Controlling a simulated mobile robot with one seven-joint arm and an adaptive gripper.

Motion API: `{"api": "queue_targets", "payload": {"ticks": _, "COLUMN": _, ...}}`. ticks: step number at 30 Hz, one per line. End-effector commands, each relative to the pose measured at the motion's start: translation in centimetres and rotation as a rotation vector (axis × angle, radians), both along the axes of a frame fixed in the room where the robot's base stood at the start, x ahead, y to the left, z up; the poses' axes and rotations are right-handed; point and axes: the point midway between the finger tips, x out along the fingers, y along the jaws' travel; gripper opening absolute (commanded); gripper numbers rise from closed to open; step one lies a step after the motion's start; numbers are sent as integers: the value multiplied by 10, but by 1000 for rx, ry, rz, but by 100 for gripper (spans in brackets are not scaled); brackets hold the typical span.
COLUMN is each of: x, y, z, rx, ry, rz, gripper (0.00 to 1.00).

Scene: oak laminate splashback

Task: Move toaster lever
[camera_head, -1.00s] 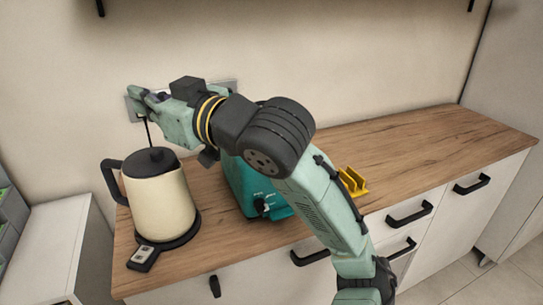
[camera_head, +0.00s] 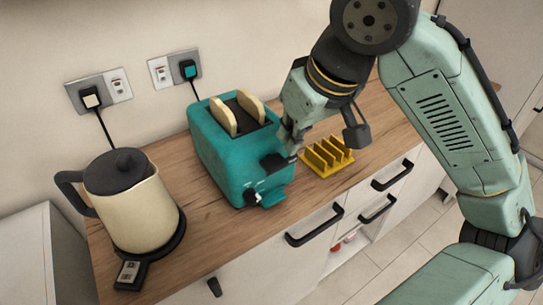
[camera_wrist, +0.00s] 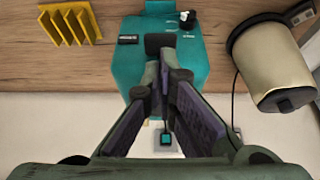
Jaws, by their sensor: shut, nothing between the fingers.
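The teal toaster (camera_head: 215,150) stands on the wooden worktop, with two bread slices (camera_head: 222,117) sticking out of its top. Its black lever (camera_head: 273,162) is on the front end, above a dark knob (camera_head: 250,196). My gripper (camera_head: 287,153) is shut and empty, its fingertips right by the lever; I cannot tell whether they touch. In the wrist view, the closed fingers (camera_wrist: 164,57) overlap the lower edge of the lever (camera_wrist: 160,41) and hide part of the toaster (camera_wrist: 205,60). The knob also shows there (camera_wrist: 187,19).
A cream kettle (camera_head: 140,205) on its black base stands left of the toaster. A yellow rack (camera_head: 327,157) stands close to the right, near my gripper. Wall sockets (camera_head: 90,95) with plugged cords are behind. Drawer handles (camera_head: 315,226) protrude below the worktop's front edge.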

Motion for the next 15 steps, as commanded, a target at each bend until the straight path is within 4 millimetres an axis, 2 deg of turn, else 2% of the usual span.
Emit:
{"api": "queue_targets", "payload": {"ticks": 8, "x": 2, "y": 2, "z": -4, "rx": 2, "ry": -1, "rz": 2, "gripper": 0}}
{"api": "queue_targets", "payload": {"ticks": 14, "x": 9, "y": 7, "z": -24, "rx": 2, "ry": 1, "rz": 2, "gripper": 0}}
{"api": "queue_targets", "payload": {"ticks": 15, "x": 11, "y": 9, "z": -33, "rx": 3, "ry": -2, "rz": 2, "gripper": 0}}
